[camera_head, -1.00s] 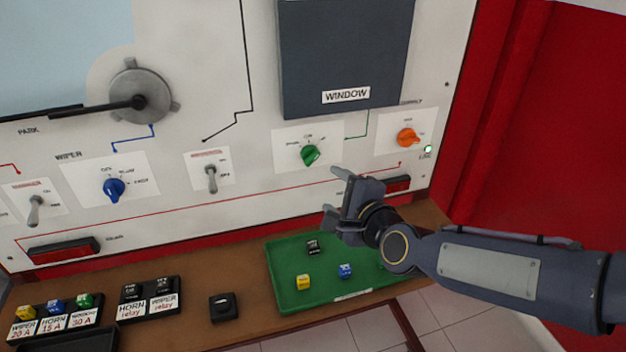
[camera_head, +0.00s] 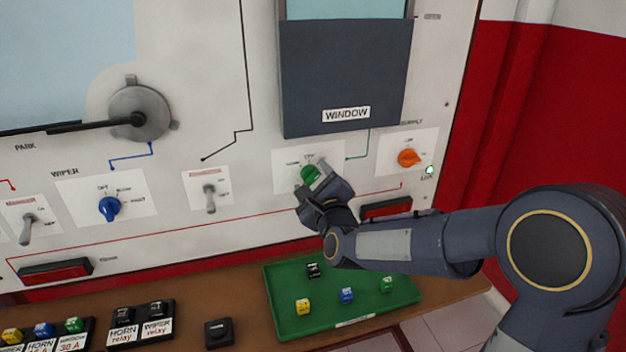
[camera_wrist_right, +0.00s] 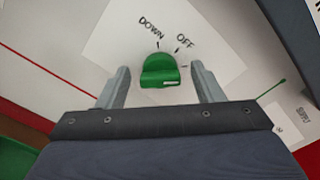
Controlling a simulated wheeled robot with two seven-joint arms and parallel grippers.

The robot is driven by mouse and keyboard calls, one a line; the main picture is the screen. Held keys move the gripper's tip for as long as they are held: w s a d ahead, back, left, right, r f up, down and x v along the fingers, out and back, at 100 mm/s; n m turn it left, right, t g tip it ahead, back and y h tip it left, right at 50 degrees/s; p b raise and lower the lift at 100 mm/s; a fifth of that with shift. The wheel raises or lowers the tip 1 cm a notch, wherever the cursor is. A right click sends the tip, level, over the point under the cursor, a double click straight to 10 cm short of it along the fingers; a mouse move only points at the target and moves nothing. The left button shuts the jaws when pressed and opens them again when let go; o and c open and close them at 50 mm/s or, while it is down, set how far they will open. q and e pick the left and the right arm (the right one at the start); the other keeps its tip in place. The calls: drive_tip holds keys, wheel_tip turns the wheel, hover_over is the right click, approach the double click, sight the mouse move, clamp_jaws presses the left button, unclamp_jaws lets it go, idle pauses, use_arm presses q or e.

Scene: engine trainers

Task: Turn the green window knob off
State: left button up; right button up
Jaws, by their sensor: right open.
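The green window knob (camera_head: 309,174) sits on a white plate under the WINDOW label in the head view, partly hidden by my right gripper (camera_head: 312,177). In the right wrist view the green knob (camera_wrist_right: 160,72) lies between the two open fingers of my right gripper (camera_wrist_right: 160,85), with a gap on each side. DOWN and OFF are printed above it, and its white mark is at its lower right edge, away from the OFF word. I cannot tell whether the fingertips reach the panel. My left gripper is not in view.
The orange supply knob (camera_head: 408,158) is right of the window knob, with a lit green lamp (camera_head: 429,170) beside it. A toggle switch (camera_head: 210,198) and the blue wiper knob (camera_head: 109,208) are to the left. A green tray (camera_head: 285,318) with small fuses stands below.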

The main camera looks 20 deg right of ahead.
drive_tip(key=shift+c, duration=0.4)
drive_tip(key=c, duration=0.9)
drive_tip(key=shift+f+n+b, duration=0.15)
drive_tip(key=shift+n+b, duration=0.45)
drive_tip(key=shift+b, duration=0.1)
drive_tip(key=shift+n+b, duration=0.9)
drive_tip(key=shift+n, duration=0.2)
drive_tip(key=shift+n+b, duration=0.5)
drive_tip(key=shift+n, duration=0.7)
drive_tip(key=shift+n+b, duration=0.35)
drive_tip(key=shift+n, duration=1.15)
drive_tip(key=shift+a, duration=0.1)
drive_tip(key=o, duration=1)
